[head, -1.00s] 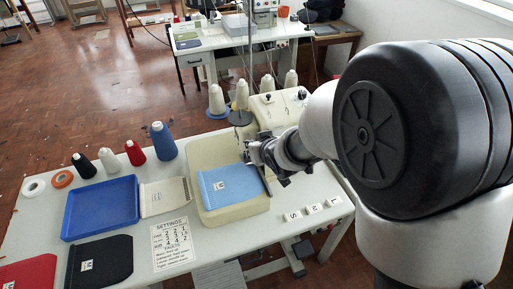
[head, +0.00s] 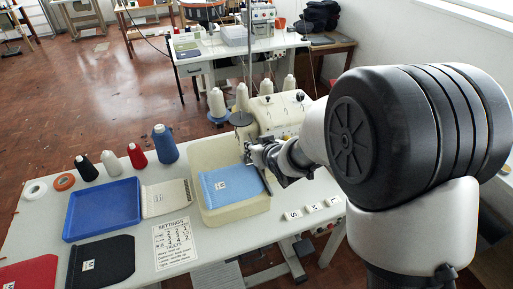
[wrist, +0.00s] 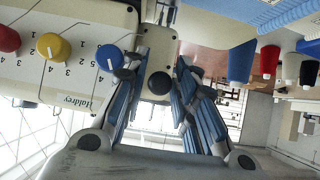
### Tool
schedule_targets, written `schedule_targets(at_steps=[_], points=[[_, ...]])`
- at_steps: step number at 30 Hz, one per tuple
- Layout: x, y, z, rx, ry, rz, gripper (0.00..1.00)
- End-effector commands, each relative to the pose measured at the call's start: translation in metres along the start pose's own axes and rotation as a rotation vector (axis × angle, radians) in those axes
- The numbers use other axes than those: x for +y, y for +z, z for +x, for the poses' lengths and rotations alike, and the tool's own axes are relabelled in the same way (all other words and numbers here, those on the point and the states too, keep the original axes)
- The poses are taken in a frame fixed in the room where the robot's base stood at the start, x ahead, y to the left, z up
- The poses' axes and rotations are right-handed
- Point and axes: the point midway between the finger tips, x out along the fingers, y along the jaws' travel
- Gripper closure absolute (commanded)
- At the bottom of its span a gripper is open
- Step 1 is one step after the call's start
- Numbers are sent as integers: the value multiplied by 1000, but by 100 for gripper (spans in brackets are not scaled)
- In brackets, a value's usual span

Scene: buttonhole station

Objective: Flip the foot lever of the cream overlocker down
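The cream overlocker (head: 283,108) stands on the near table, with its thread cones behind it. In the wrist view its cream front (wrist: 75,45) with red, yellow and blue dials fills the upper left. My gripper (head: 254,155) is at the machine's front left side, above the blue cloth panel (head: 232,184). In the wrist view my gripper (wrist: 163,70) has its fingers apart. A pale block with a dark round spot (wrist: 158,83) shows between them, with no clear contact. I cannot make out the foot lever for certain; my gripper and arm cover that area in the head view.
A blue tray (head: 103,208), a settings card (head: 174,244), several thread cones (head: 165,144) and folded cloths (head: 103,262) lie to the left. Another sewing table (head: 240,45) is behind.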

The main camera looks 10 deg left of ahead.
Motion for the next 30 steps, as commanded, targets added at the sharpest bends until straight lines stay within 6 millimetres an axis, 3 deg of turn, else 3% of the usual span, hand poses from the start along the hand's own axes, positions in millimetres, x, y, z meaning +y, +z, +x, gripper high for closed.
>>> schedule_targets(at_steps=[11, 24, 30], points=[[0, 0, -7, -1, 1, 0, 73], [1, -1, -93, 3, 2, 0, 73], [0, 0, -115, 0, 0, -1, 73]])
